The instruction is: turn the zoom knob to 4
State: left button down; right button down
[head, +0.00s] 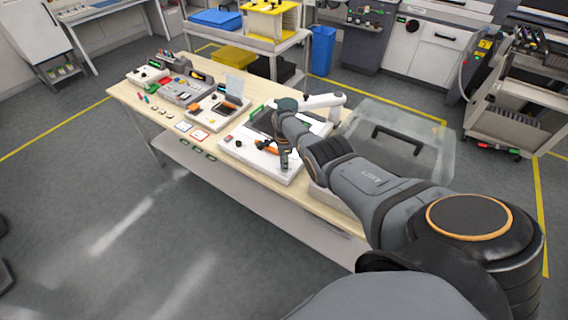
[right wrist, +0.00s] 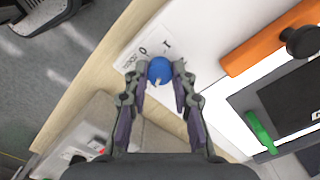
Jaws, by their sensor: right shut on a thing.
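The zoom knob (right wrist: 159,69) is a blue round knob on a white panel with a printed scale (right wrist: 150,50) in the right wrist view. The digits 0 and 1 show on the scale; the other marks are hidden or too small to read. A pale pointer mark shows on the knob's lower part. My right gripper (right wrist: 160,75) is shut on the knob, one finger on each side. In the head view my right gripper (head: 285,165) is at the front of the white device (head: 243,150), and it hides the knob there. My left gripper is not in view.
An orange bar (right wrist: 268,45), a black knob (right wrist: 301,41) and a green lever (right wrist: 261,132) sit on the device near the gripper. A clear cover (head: 425,128) stands to the right. Other instruments and small cards lie left along the wooden bench (head: 200,150).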

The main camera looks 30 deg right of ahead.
dwell(0.4)
jog(key=c, duration=1.1)
grip_release()
jog(key=shift+r, duration=0.1)
notch_tip(320, 180, up, 12)
jog(key=shift+f, duration=0.2)
